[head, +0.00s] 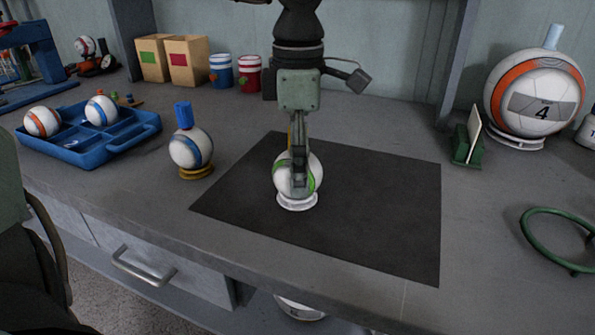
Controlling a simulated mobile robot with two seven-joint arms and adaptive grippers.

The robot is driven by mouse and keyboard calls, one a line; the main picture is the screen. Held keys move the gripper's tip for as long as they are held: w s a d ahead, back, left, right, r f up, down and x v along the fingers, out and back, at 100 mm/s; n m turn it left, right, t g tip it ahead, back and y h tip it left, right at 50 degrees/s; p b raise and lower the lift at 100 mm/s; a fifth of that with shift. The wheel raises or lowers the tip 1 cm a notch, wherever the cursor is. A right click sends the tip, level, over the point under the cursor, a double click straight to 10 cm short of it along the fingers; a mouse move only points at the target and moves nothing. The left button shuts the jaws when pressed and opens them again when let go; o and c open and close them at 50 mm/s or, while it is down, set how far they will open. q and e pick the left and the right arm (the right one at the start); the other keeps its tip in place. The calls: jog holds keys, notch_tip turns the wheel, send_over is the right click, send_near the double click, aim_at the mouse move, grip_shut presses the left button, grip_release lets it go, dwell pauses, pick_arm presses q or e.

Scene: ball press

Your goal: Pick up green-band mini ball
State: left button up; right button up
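The green-band mini ball (312,177) is white with a green band. It sits upright on a small white ring stand (297,202) on the dark mat. My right gripper (299,183) points straight down over it, with one finger in front of the ball's face. The other finger is hidden behind the ball, so I cannot tell whether the fingers press on it. Part of my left arm shows at the lower left edge, but its gripper is not visible.
A blue-band ball (190,150) with a blue cap stands left of the dark mat (385,215). A blue tray (130,143) holds two balls further left. A large orange-band ball (535,92), a green card holder (466,147) and a green ring (534,240) are at the right.

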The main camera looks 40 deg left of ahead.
pick_arm(q)
jog(key=c, duration=1.3)
jog(key=shift+o, duration=0.2)
jog(key=shift+r, duration=0.1)
